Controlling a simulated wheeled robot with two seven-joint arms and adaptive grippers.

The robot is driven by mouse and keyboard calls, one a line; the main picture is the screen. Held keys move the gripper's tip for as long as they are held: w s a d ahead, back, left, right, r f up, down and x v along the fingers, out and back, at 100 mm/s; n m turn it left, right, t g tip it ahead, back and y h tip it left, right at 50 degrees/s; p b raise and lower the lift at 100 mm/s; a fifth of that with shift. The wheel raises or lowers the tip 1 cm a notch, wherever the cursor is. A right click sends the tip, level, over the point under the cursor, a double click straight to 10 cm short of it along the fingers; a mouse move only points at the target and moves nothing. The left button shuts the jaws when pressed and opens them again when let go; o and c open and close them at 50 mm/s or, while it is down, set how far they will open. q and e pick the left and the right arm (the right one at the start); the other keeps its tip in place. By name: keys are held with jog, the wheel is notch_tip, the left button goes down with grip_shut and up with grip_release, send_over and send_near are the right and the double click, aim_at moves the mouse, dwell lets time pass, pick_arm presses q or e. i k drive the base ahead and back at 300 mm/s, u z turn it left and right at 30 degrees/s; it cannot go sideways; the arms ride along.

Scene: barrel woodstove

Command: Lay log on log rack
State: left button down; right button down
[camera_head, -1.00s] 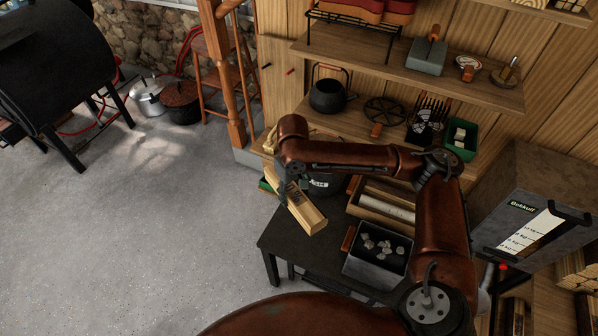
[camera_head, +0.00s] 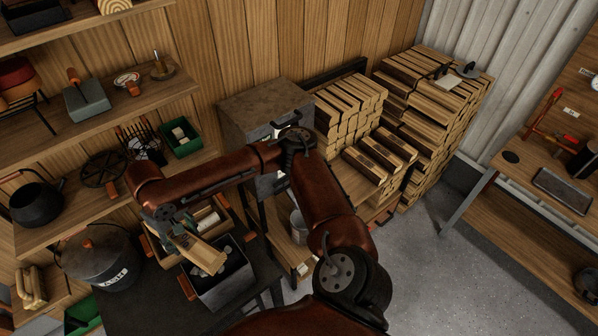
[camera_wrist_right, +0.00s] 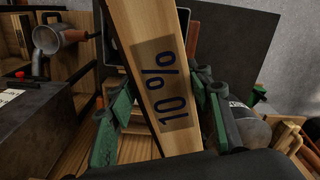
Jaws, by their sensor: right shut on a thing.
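A pale split log (camera_head: 203,254) is held in my right gripper (camera_head: 178,236) above the black table, partly over a dark bin. My left gripper is not in view.
A tall woodpile (camera_head: 435,115) stands further right. Shelves with a kettle (camera_head: 36,203) and green box (camera_head: 180,138) are on the left. Grey floor (camera_head: 415,255) is open at right.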

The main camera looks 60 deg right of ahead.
aim_at(345, 181)
jog(key=z, duration=2.45)
